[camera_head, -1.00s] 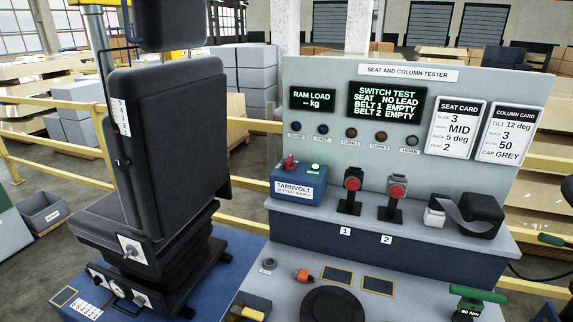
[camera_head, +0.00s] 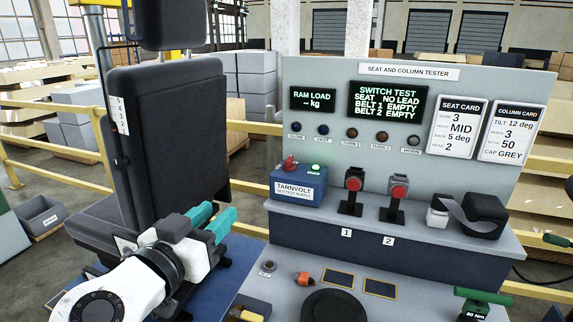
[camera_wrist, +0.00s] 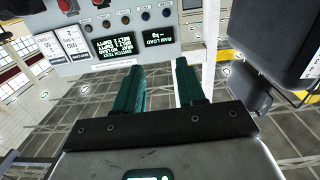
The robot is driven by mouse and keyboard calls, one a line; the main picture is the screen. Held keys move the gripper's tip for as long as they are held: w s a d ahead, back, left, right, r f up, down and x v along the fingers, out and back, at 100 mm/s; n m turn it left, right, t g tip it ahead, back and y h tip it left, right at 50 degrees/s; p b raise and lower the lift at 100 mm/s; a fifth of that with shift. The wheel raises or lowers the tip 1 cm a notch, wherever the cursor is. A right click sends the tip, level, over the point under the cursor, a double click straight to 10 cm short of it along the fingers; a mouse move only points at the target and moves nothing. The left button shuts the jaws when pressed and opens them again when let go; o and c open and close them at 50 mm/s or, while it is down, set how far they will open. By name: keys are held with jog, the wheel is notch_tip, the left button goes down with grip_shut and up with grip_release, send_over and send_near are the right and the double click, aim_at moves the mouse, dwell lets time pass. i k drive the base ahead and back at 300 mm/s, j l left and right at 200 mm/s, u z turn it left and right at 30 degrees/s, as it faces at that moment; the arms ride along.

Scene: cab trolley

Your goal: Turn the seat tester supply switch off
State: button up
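The seat tester supply is a blue box labelled TARNVOLT (camera_head: 298,187) on the left end of the tester shelf in the head view. A red switch (camera_head: 290,162) stands on its top, beside a lit green lamp (camera_head: 316,168). My gripper (camera_head: 219,219) has teal fingers and is in front of the seat, left of and lower than the supply box, apart from it. In the wrist view my gripper (camera_wrist: 158,80) shows its two fingers spread with nothing between them. The supply box and switch are not visible in the wrist view.
The black seat (camera_head: 165,130) stands close behind my gripper. Two red-button buckle stands (camera_head: 352,190) (camera_head: 397,196) are right of the supply box. The tester panel (camera_head: 440,95) rises behind the shelf. An orange-capped part (camera_head: 304,278) lies on the front worktop.

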aim_at(288, 166)
jog(key=i+l, duration=0.25)
jog(key=i, duration=0.2)
jog(key=i+l, duration=0.25)
jog(key=i, duration=0.25)
